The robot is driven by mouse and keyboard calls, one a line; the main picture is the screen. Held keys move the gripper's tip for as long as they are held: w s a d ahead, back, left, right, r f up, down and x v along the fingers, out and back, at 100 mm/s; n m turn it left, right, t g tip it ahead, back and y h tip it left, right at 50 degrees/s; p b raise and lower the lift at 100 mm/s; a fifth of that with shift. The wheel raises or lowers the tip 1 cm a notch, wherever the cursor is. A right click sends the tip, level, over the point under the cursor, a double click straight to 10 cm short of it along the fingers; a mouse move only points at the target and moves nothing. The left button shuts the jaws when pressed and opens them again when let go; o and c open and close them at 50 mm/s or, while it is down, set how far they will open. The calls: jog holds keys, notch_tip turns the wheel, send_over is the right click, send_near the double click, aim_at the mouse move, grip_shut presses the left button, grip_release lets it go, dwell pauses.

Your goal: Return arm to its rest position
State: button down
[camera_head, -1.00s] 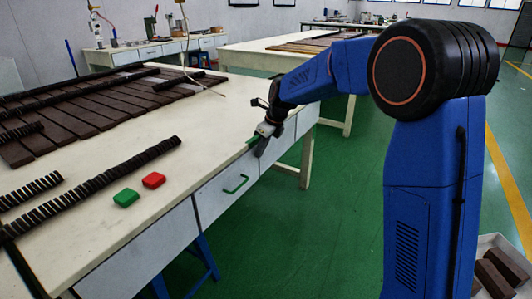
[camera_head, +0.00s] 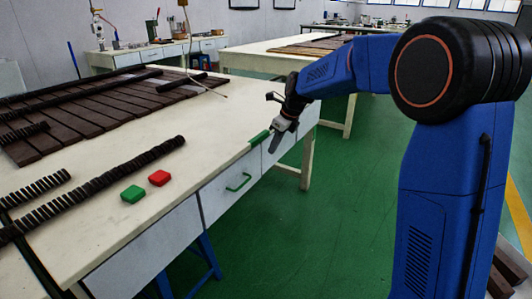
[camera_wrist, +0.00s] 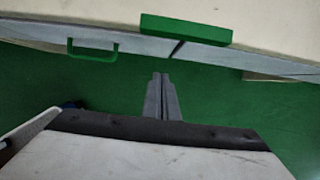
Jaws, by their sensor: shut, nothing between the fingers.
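My blue arm stands at the right of the head view and reaches left toward the workbench. My gripper (camera_head: 274,142) hangs just off the bench's front edge, pointing down, beside the green strip on that edge. In the wrist view my gripper (camera_wrist: 161,76) has its two grey fingers together with nothing between them. The green floor lies below the fingers, and the bench edge is beyond their tips.
The white workbench (camera_head: 95,204) bears dark slats (camera_head: 82,117), rows of small dark pieces, a green block (camera_head: 133,194) and a red block (camera_head: 160,178). Its drawer has a green handle (camera_head: 238,182). Open green floor (camera_head: 310,225) lies between bench and arm.

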jog(key=v, duration=0.7)
jog(key=s+d+r+n+h, duration=0.1)
jog(key=s+d+n, duration=0.2)
jog(key=s, duration=0.3)
jog(key=s+d+r+n, duration=0.2)
jog(key=s+d+n, duration=0.15)
jog(key=s, duration=0.35)
jog(key=s+d+f+n+h, duration=0.1)
jog(key=s+d+f+n, duration=0.2)
jog(key=s+n, duration=0.3)
jog(key=s+d+f+n+t, duration=0.1)
jog(key=s+d+f+n, duration=0.2)
jog(key=s, duration=1.2)
jog(key=s+d+f+n+t+h, duration=0.1)
jog(key=s+d+f+n, duration=0.2)
jog(key=s+n, duration=0.6)
jog(key=shift+s+d+n+h, duration=0.35)
jog(key=shift+s+d, duration=0.4)
jog(key=shift+d, duration=0.3)
